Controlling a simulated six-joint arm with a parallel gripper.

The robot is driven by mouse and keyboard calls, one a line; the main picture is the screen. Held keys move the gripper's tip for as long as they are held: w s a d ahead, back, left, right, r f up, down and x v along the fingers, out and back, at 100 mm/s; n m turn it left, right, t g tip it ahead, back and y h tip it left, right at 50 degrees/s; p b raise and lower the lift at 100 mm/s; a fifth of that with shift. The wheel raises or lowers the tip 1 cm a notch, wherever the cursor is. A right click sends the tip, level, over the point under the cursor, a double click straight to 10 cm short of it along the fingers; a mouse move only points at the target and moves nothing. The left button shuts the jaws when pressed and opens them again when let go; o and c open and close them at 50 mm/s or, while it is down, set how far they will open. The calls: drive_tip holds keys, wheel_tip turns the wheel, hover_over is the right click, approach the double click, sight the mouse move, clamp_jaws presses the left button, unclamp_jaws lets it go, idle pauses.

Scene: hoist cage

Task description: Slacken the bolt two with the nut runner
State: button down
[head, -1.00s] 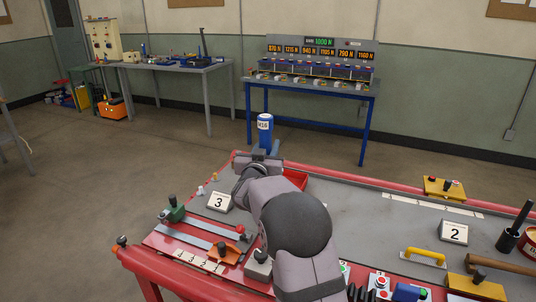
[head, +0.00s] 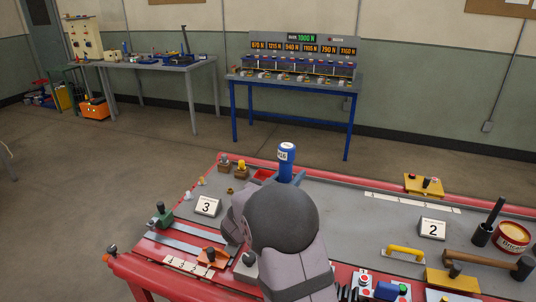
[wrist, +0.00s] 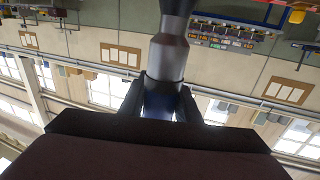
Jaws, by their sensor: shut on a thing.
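My gripper (head: 280,181) is shut on a blue cylindrical tool with a white label, which I take to be the nut runner (head: 288,153). It stands about upright above the far edge of the red bench. In the wrist view my gripper (wrist: 165,100) clasps the tool, whose grey and dark nose (wrist: 170,55) points away from the jaws. On a separate blue table, a bolt rack (head: 300,66) carries several bolt stations under orange force readouts. The second readout from the left (head: 279,48) seems to show 1215 N. The bolts are too small to make out.
The red bench (head: 345,222) holds number cards 3 (head: 207,206) and 2 (head: 432,229), a yellow handle (head: 406,254), a hammer (head: 484,260) and a tin (head: 512,238). Open floor (head: 175,135) lies between the bench and the blue table (head: 291,82). A grey workbench (head: 165,67) stands at the back left.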

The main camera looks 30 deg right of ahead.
drive_tip(key=s+d+m+g+h+p, duration=0.1)
drive_tip(key=s+m+g+p, duration=0.1)
drive_tip(key=s, duration=0.4)
drive_tip(key=s+d+m+g+p, duration=0.1)
drive_tip(key=s+d+m+g, duration=0.1)
drive_tip(key=s+g, duration=0.3)
drive_tip(key=s+d+r+m+g+h+p, duration=0.1)
drive_tip(key=s+m+g+p, duration=0.1)
drive_tip(key=s, duration=0.7)
drive_tip(key=shift+d+m+g+h+p, duration=0.3)
drive_tip(key=shift+m+g+p, duration=0.1)
drive_tip(key=shift+g, duration=0.3)
drive_tip(key=shift+f, duration=0.15)
wheel_tip(320, 180, down, 6)
drive_tip(key=b, duration=0.5)
drive_tip(key=shift+b, duration=0.3)
drive_tip(key=shift+f, duration=0.95)
idle(1.1)
drive_tip(key=shift+s+a, duration=0.1)
drive_tip(key=shift+s, duration=0.1)
idle(0.7)
drive_tip(key=shift+r+p, duration=0.25)
drive_tip(key=shift+p, duration=0.2)
idle(0.3)
